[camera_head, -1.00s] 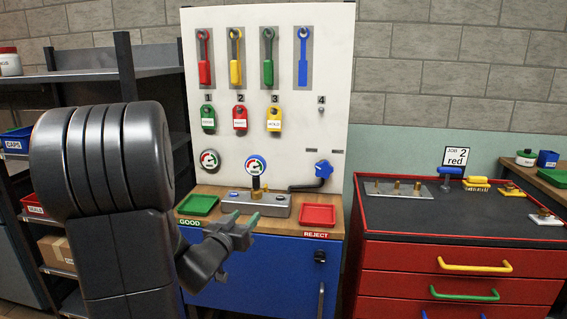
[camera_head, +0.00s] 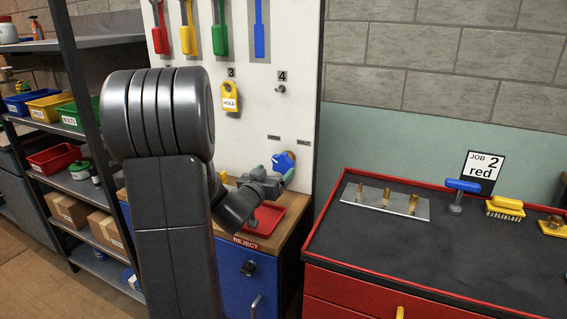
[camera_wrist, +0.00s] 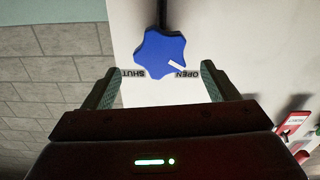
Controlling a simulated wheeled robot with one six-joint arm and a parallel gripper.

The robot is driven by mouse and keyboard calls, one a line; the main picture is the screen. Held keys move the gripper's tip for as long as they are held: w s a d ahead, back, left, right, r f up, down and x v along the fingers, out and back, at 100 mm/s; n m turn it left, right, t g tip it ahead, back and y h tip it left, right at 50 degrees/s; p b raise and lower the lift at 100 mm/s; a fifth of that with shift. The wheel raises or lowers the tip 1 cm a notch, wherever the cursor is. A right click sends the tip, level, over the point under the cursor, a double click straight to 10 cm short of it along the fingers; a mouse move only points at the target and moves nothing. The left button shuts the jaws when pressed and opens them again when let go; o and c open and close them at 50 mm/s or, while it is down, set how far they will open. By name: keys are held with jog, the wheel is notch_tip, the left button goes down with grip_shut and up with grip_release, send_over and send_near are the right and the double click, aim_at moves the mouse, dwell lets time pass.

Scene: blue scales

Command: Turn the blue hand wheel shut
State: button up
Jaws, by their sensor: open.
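The blue hand wheel (camera_head: 283,162) is on the lower right of the white panel, above the red tray. In the wrist view the star-shaped wheel (camera_wrist: 160,54) lies just beyond the fingertips, between them. Its white pointer mark is beside the OPEN label (camera_wrist: 185,74); the SHUT label (camera_wrist: 133,74) is on the other side. My gripper (camera_wrist: 160,85) is open and empty, with one finger on each side, apart from the wheel. In the head view my gripper (camera_head: 279,172) is close to the wheel and hides part of it.
The red REJECT tray (camera_head: 268,220) is on the bench below my gripper. A red cabinet (camera_head: 350,250) stands to the right with a metal strip, a blue-handled tool (camera_head: 462,186) and a yellow brush (camera_head: 505,208) on top. Shelves with bins stand at left.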

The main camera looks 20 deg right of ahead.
aim_at(281, 164)
jog(key=x, duration=0.7)
jog(key=c, duration=1)
